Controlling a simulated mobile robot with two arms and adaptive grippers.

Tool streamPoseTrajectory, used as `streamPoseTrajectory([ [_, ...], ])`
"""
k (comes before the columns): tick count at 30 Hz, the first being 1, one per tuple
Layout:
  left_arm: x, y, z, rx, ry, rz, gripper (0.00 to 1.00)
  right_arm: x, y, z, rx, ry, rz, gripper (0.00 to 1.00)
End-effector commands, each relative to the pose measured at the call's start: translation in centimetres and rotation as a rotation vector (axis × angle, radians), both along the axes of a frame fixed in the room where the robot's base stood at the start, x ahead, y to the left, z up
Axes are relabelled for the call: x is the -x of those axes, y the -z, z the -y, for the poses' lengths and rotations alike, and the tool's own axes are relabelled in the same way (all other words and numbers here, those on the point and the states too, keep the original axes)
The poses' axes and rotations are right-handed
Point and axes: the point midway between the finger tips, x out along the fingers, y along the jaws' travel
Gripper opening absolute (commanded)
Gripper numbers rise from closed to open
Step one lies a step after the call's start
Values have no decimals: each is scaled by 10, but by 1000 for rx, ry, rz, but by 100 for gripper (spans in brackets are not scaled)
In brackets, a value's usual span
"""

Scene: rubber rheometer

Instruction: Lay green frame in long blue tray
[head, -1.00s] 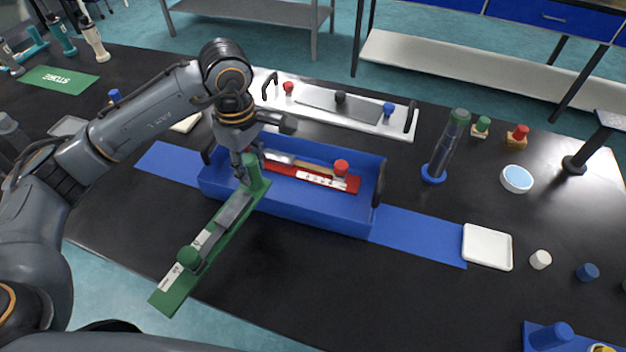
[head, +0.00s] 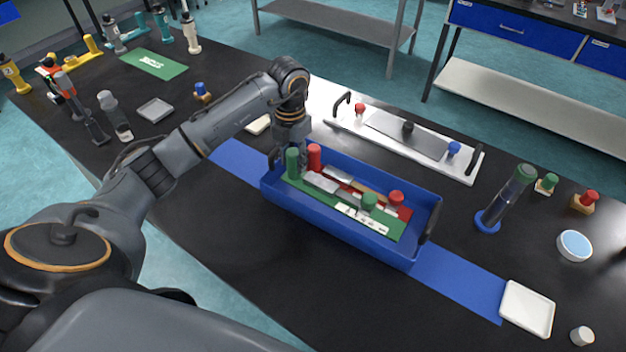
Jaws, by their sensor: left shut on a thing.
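The green frame (head: 378,229), with a green knob near each end, a grey strip and a white label, is inside the long blue tray (head: 325,222). It lies along the near side of the tray and looks about level; I cannot tell whether it touches the floor. My left gripper (head: 281,158) is shut on the frame's left green knob, at the tray's left end. The fingertips are partly hidden behind that knob. My right gripper is out of view.
A red frame (head: 405,212) lies beside the green one on the tray's far side. The tray stands on a blue mat (head: 455,283). Behind is a white plate with knobs (head: 463,171); a cylinder on a blue base (head: 505,200) stands right. The table in front is clear.

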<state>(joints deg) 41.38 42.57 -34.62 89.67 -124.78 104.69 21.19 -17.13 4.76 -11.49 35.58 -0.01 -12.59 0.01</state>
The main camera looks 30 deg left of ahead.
Motion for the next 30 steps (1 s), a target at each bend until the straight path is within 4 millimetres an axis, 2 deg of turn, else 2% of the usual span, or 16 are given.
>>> streamPoseTrajectory([
  [15,0,58,1,3,3,2,0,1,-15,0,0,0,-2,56],
  [21,-1,60,0,0,4,4,0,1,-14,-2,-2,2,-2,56],
  [22,0,61,0,-1,4,2,39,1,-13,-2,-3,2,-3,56],
  [24,0,61,0,0,4,2,53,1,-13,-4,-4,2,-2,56],
  [25,0,60,0,0,4,2,55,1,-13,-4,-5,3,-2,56],
  [30,0,60,0,0,4,2,55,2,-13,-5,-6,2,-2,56],
])
